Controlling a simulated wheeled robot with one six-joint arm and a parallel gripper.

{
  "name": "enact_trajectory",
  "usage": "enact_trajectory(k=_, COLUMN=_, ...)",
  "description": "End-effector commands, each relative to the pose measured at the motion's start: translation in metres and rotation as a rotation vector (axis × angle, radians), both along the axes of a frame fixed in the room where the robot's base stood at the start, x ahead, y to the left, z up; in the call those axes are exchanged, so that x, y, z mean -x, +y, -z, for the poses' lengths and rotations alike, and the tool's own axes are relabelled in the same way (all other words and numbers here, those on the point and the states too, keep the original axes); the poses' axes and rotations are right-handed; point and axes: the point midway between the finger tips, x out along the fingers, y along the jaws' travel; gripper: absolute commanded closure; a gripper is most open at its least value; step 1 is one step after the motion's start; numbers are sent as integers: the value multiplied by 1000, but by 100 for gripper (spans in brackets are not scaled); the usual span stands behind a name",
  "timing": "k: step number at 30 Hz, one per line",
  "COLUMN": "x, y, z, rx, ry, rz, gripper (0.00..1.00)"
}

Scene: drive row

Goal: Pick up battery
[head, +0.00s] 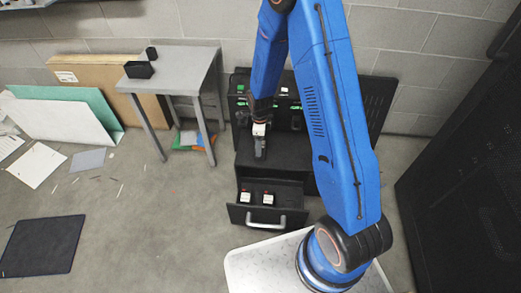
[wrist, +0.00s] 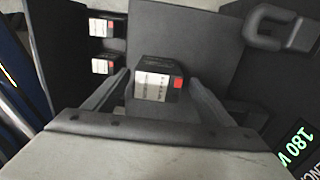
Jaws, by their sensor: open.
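My gripper (wrist: 158,80) is open, with its two fingers on either side of a battery in the wrist view. This battery (wrist: 152,92) is dark, with a white printed label and a red patch at its right end. A narrow gap shows between it and each fingertip. In the head view my gripper (head: 260,154) points down over the black bench top, and I cannot make this battery out clearly there. Two more batteries, (head: 245,198) and (head: 268,199), stand in the open drawer; they also show at upper left in the wrist view, (wrist: 102,27) and (wrist: 103,66).
The open drawer (head: 267,227) has a pale handle (head: 266,220). Behind the bench top is a black unit with green lights; a lit display (wrist: 297,145) and a dark loop handle (wrist: 262,28) show in the wrist view. A grey table (head: 187,57) stands left.

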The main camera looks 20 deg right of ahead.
Motion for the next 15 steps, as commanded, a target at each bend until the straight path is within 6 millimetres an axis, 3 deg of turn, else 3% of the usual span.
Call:
enact_trajectory(k=9, x=6, y=-1, z=37, rx=1, ry=4, rz=0, gripper=23)
enact_trajectory(k=15, x=5, y=-1, z=50, rx=1, ry=1, rz=0, gripper=23)
